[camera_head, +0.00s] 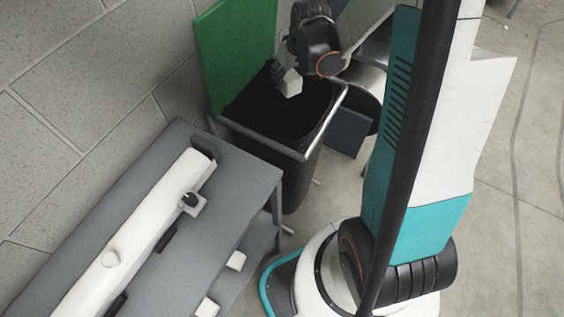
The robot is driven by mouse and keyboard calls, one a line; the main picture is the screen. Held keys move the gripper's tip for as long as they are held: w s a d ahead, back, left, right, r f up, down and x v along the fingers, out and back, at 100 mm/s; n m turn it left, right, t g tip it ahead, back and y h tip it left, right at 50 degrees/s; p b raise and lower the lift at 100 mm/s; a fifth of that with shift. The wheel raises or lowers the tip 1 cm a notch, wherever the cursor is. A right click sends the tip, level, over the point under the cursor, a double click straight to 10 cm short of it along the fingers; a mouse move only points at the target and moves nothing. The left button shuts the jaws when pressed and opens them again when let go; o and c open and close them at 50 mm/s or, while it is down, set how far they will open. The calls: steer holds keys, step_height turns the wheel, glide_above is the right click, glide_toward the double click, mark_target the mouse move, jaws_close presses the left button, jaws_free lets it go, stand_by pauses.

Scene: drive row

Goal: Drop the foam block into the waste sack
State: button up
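The waste sack (297,180) is black and hangs in a stand with a pale metal rim, its mouth open upward. My gripper (288,74) is over the sack's mouth, reaching in from the top of the view. A small whitish foam block (290,86) is at its fingertips, and the gripper looks shut on it. The block shows against the dark opening, inside the rim's outline; its exact height over the rim is hard to tell. The fingers are small and partly hidden by the wrist.
A green lid panel (236,50) stands up behind the sack against the block wall. A grey table (160,250) at the left bears a long white bar (140,225). Small white blocks (236,261) lie lower, by the table's right side. Floor is open at far right.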

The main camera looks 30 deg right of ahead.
steer(key=shift+f, duration=0.1)
steer(key=o, duration=1)
steer(key=shift+c, duration=0.2)
steer(key=v, duration=1.2)
steer(key=shift+s+a, duration=0.1)
steer(key=shift+s, duration=0.1)
